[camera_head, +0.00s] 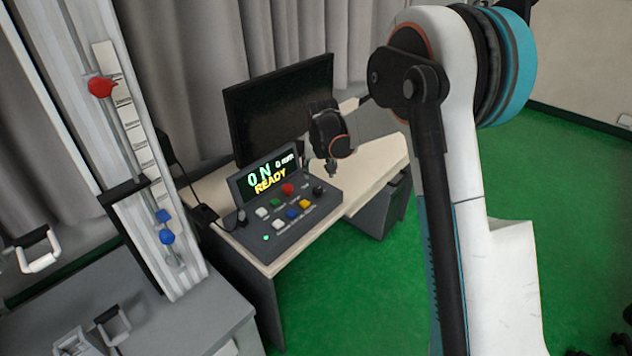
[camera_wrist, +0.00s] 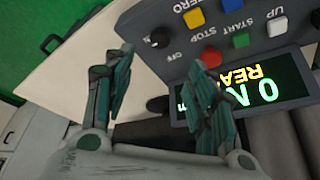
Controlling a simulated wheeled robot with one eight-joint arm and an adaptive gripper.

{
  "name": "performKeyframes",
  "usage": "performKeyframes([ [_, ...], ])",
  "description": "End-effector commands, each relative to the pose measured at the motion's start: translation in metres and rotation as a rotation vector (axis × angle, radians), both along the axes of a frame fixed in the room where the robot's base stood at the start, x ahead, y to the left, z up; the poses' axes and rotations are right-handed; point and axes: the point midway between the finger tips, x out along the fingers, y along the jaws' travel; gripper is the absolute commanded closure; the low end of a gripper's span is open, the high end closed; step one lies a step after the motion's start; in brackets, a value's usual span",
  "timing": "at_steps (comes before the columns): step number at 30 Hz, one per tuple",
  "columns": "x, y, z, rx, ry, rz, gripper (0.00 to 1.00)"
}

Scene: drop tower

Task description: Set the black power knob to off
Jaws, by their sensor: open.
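The black power knob (camera_head: 318,190) sits at the right end of the dark control panel (camera_head: 318,212) on the desk. In the wrist view the knob (camera_wrist: 160,37) is near the panel's corner, with a pale mark on it and the word OFF printed close by. My gripper (camera_head: 332,172) hangs above the panel's right side, apart from the knob. In the wrist view my gripper (camera_wrist: 163,62) is open and empty, its two fingers spread, with the knob appearing just beyond the gap between them.
Red (camera_head: 288,189), green, white, blue and yellow buttons share the panel. A black monitor (camera_head: 279,108) stands behind it. The drop tower (camera_head: 160,190) with a red and a blue piece rises at left. Open green floor (camera_head: 375,275) lies right of the desk.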

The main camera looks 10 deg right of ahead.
Motion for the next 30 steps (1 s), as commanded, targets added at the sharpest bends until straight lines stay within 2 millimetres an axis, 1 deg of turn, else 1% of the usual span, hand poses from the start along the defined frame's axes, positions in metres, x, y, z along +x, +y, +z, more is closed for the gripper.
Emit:
performKeyframes([
  [5, 0.008, -0.002, -0.023, 0.000, 0.000, -0.001, 0.48],
  [12, 0.026, -0.005, -0.067, 0.000, 0.000, -0.001, 0.48],
  [18, 0.040, -0.007, -0.100, 0.000, 0.000, -0.001, 0.48],
  [24, 0.048, -0.008, -0.119, 0.000, 0.000, -0.001, 0.48],
  [30, 0.050, -0.008, -0.124, 0.000, 0.000, 0.000, 0.48],
])
